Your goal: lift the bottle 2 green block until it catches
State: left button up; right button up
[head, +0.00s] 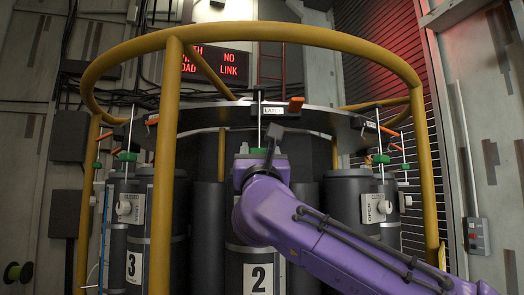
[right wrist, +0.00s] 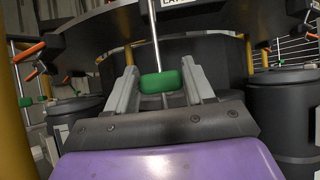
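The bottle 2 green block (right wrist: 161,82) sits on a thin upright metal rod, between the two grey fingers of my right gripper (right wrist: 160,84). It fills the gap, and both fingers appear to touch its sides. In the head view the block (head: 258,151) shows only in part, above my purple right wrist, and my right gripper (head: 262,155) is mostly hidden behind that wrist. Bottle 2 (head: 258,255) is dark, with a white number plate; my arm covers its top. A white latch label (head: 272,111) is on the dark ring plate above the block. My left gripper is not in view.
A yellow tube frame (head: 165,170) surrounds the rack, with one post at front left and one at right (head: 417,150). Bottle 3 (head: 133,245) stands left and another bottle (head: 352,200) right, with their own green blocks. Orange levers (head: 296,103) line the dark plate (head: 215,115).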

notch_tip(320, 180, up, 10)
jog(key=p, duration=0.4)
jog(key=shift+f, duration=0.25)
jog(key=o, duration=1.2)
jog(key=shift+f, duration=0.1)
jog(key=b+v, duration=0.9)
jog(key=shift+b, duration=0.3)
dwell(0.3)
jog(key=shift+d, duration=0.1)
